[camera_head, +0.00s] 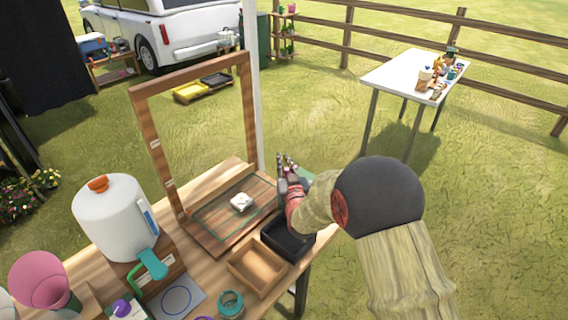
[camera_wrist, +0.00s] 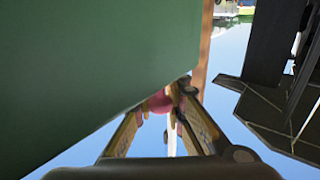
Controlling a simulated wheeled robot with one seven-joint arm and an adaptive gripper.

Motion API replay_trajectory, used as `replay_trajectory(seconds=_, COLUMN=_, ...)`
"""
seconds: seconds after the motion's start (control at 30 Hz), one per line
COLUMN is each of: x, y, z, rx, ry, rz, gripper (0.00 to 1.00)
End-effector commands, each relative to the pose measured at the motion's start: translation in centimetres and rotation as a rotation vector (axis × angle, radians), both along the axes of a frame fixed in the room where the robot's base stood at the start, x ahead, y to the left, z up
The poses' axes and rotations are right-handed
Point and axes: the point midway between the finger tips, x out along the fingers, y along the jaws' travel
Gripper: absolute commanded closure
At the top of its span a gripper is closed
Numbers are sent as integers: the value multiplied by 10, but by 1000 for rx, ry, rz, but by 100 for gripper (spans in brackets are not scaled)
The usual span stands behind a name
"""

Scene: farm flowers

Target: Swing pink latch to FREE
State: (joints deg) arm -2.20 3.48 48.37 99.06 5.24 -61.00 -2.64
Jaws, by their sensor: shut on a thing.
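My gripper (camera_head: 287,177) is at the right side of the upright wooden frame (camera_head: 162,150), above the wooden bench. In the wrist view my gripper (camera_wrist: 167,104) has its fingers drawn together on a small pink piece (camera_wrist: 157,102), which looks like the pink latch. Only part of that piece shows between the fingertips. In the head view the latch is hidden by my gripper and arm, and its exact angle cannot be told. Small labels are on the frame's left post; I cannot read FREE on them.
A large dark green surface (camera_wrist: 90,60) fills the wrist view's left, close to the fingers. On the bench are a black tray (camera_head: 288,239), a wooden tray (camera_head: 257,267), a white object (camera_head: 242,202) and a white dispenser (camera_head: 115,217). A white table (camera_head: 390,75) stands farther back.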

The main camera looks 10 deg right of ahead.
Motion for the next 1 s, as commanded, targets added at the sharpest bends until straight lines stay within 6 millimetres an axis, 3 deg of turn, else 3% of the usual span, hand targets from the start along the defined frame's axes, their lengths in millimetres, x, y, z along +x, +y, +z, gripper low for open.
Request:
replay_trajectory(seconds=0.3, x=5, y=-1, z=1, rx=3, ry=-3, rz=-122, gripper=100)
replay_trajectory(seconds=0.67, x=6, y=-2, z=2, rx=2, ry=-3, rz=-132, gripper=100)
replay_trajectory(seconds=0.7, x=6, y=-2, z=3, rx=2, ry=-4, rz=-132, gripper=86)
replay_trajectory(seconds=1.0, x=5, y=-1, z=1, rx=2, ry=-1, rz=-131, gripper=72)
